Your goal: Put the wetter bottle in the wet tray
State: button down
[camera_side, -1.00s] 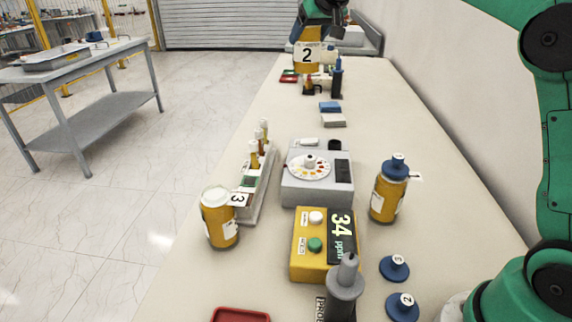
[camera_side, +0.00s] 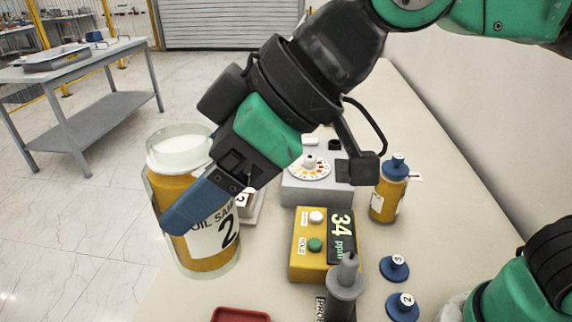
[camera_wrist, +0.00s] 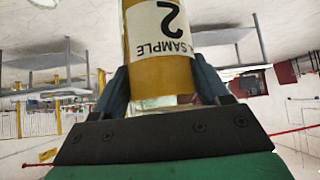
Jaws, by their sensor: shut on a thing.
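My gripper (camera_side: 190,206) is shut on the amber oil bottle labelled OIL SAMPLE 2 (camera_side: 205,245). The bottle is uncapped, nearly upright and held up near the camera over the table's left edge. It also shows between the fingers in the wrist view (camera_wrist: 160,75). A bottle with a blue cap (camera_side: 388,195) stands on the right of the table. The yellow meter (camera_side: 312,265) reads 34 ppm. A red tray (camera_side: 240,314) is cut off at the bottom edge; no label on it is readable.
Blue caps marked 3 (camera_side: 394,267) and 2 (camera_side: 402,306) lie on the table. A grey probe (camera_side: 345,283) stands in front of the meter. A grey device with a dial (camera_side: 315,188) is behind it. My arm hides the table's far end.

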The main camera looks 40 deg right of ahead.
notch_tip(320, 180, down, 20)
jog(key=shift+r, duration=0.15)
dwell(0.7)
grip_release()
jog(key=shift+s, duration=0.1)
jog(key=shift+v, duration=3.7)
jog(key=w+d+r+m+h, duration=0.1)
jog(key=w+d+m+h, duration=0.2)
jog(key=d, duration=0.7)
jog(key=w+d+r+m+t+h, duration=0.1)
jog(key=w+d+m+h, duration=0.2)
jog(key=d+m, duration=0.4)
jog(key=d+h, duration=0.1)
jog(key=d, duration=0.2)
jog(key=shift+w, duration=0.35)
jog(key=shift+a+r, duration=0.1)
